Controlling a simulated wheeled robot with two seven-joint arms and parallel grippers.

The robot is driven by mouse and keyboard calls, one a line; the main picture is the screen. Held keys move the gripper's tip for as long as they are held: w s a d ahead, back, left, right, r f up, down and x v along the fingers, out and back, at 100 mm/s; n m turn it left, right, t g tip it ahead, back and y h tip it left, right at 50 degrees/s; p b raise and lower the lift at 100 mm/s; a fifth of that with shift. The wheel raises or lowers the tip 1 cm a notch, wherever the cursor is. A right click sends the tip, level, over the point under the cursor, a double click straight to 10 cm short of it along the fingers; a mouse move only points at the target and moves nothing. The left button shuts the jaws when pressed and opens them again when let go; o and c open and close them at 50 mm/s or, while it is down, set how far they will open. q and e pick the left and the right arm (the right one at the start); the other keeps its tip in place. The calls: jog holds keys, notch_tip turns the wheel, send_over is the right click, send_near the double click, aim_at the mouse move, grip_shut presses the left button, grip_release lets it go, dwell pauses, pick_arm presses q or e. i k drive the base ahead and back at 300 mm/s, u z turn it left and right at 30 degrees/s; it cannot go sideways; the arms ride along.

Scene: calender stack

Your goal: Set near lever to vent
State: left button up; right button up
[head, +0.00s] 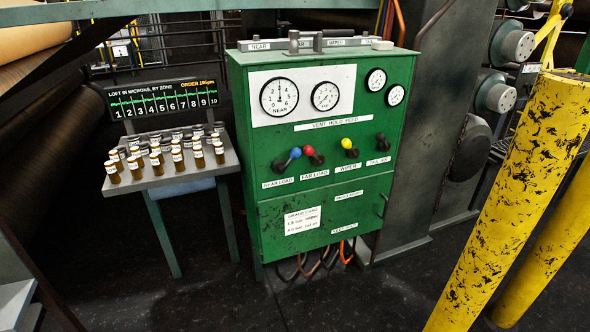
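The near lever, labelled NEAR LOAD, has a blue knob (295,153) and sits at the left of a row on the front of a green cabinet (270,230). Its knob lies up and to the right of its dark pivot, on the FEED side of the VENT HOLD FEED strip (333,124). The FAR LOAD lever has a red knob (308,150), close to the blue one. The WIPER lever has a yellow knob (346,143); a black-knobbed lever (380,138) is at the right. The NEAR gauge (279,97) has its needle roughly upright. Neither gripper is in view.
A grey stand (185,179) with several brown jars and a black display (162,100) stands left of the cabinet. Yellow, chipped posts (510,205) rise at the right. Hoses (325,258) hang beneath the cabinet. The dark floor in front looks clear.

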aim_at(296, 152)
jog(key=u, duration=0.75)
jog(key=i, duration=1.05)
jog(key=z, duration=0.35)
